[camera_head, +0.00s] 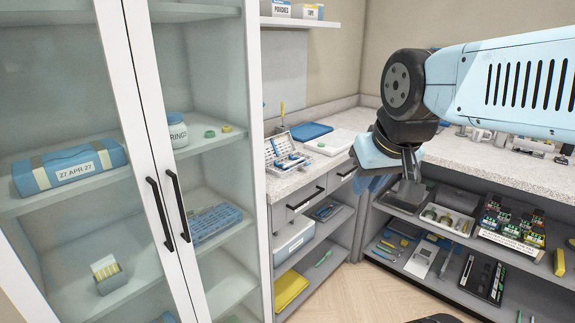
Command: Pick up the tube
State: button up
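I cannot make out with certainty which thing is the tube. A thin green stick-like item (323,258) lies on the low shelf under the left counter, and thin pieces lie in the open instrument tray (286,158) on that counter. My gripper (408,178) hangs at the right of centre, pointing down in front of the right counter and its shelves. Its fingers are small and partly merge with the grey shelf behind, so whether they are open or shut is unclear. No held tube is visible.
A glass-door cabinet (150,120) with black handles fills the left; inside are a blue rack (213,222) and a labelled blue pack (70,165). A yellow item (290,290) lies low at centre. Trays crowd the right shelves. The wooden floor (355,290) at front centre looks clear.

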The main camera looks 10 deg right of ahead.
aim_at(290, 164)
jog(key=u, duration=0.1)
jog(key=i, duration=1)
jog(key=z, duration=0.1)
